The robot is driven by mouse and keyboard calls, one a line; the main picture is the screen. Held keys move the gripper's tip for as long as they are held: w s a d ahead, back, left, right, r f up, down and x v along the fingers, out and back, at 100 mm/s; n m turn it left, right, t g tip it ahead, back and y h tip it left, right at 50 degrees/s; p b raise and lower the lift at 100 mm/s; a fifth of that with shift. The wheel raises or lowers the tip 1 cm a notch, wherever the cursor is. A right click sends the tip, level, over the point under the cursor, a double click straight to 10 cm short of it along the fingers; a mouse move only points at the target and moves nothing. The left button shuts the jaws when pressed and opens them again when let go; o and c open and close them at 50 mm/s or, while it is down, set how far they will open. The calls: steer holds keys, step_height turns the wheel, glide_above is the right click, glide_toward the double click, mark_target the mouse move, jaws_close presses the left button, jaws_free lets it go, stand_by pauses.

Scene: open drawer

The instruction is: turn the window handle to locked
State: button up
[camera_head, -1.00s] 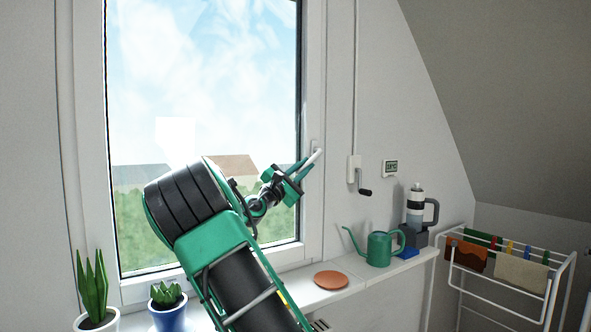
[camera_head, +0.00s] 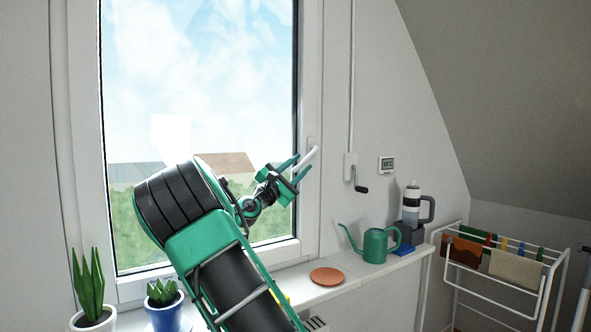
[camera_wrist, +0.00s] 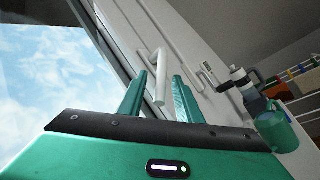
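The white window handle (camera_head: 308,158) is on the right side of the window frame (camera_head: 310,80). In the head view its lever slants down to the left from its mount. The handle also shows in the wrist view (camera_wrist: 160,88), with its lever between my fingers. My gripper (camera_head: 302,164) is at the handle, with one green finger on each side of the lever. In the wrist view my gripper (camera_wrist: 159,76) is open, and gaps show between the lever and both fingers. The lever's lower end lies near my gripper's dark front edge.
On the sill stand two potted plants (camera_head: 163,315), a terracotta saucer (camera_head: 327,277) and a green watering can (camera_head: 375,246). A crank (camera_head: 360,187) and a small display (camera_head: 387,165) are on the wall. A drying rack (camera_head: 545,290) stands at the right.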

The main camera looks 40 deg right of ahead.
steer(key=v, duration=1)
steer(key=shift+w+f, duration=0.1)
